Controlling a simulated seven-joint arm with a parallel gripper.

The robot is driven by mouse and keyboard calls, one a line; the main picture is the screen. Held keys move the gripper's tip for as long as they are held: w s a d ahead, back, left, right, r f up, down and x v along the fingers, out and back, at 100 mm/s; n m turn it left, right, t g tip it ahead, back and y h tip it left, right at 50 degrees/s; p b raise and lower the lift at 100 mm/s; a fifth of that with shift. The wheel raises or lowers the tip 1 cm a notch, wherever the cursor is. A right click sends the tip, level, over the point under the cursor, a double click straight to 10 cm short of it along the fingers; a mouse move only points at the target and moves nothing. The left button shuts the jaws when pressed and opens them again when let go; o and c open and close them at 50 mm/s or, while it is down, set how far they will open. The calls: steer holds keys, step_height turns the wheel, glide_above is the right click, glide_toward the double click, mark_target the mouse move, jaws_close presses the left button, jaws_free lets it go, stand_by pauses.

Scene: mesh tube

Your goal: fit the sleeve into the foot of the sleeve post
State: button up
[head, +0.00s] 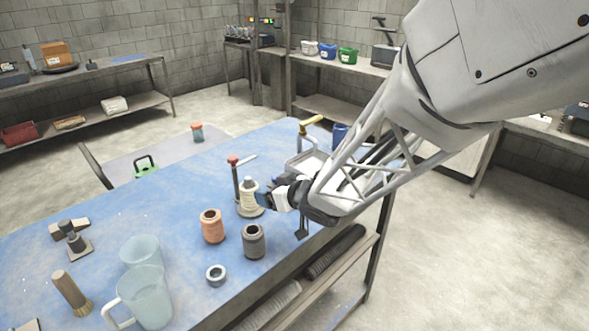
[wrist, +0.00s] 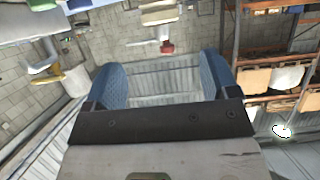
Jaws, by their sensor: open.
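My gripper (head: 265,198) is at the back right of the blue table, its blue fingers in front of or beside a cream spool-like piece (head: 249,190); contact cannot be told. In the wrist view the blue fingers (wrist: 162,68) are wide apart with nothing held between them. A short grey ring (head: 216,274) lies near the front edge and may be the sleeve. A dark upright post with a red top (head: 233,163) stands just left of the cream piece. A dark post on a square base (head: 75,241) stands at the left. Which is the sleeve post I cannot tell.
An orange spool (head: 212,226) and a dark grey spool (head: 253,241) stand in front of my gripper. Two clear jugs (head: 150,298) and a brush (head: 71,291) are at the front left. A tray (head: 304,164) lies behind. The table's middle left is clear.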

steer(key=shift+d, duration=0.1)
steer(key=s+d+r+m+h, duration=0.3)
steer(key=s+d+h, duration=0.1)
steer(key=d, duration=0.4)
steer(key=s+d+r+m+h, duration=0.3)
steer(key=d+h, duration=0.2)
steer(key=d, duration=0.4)
steer(key=s+d+r+m+g, duration=0.1)
steer(key=s+d+g, duration=0.2)
steer(key=s, duration=0.8)
steer(key=s+d+r+m+g, duration=0.1)
steer(key=s+d+m+g, duration=0.1)
steer(key=s, duration=0.9)
steer(key=shift+s+d+g, duration=0.3)
steer(key=shift+d+g, duration=0.25)
steer(key=shift+g, duration=0.35)
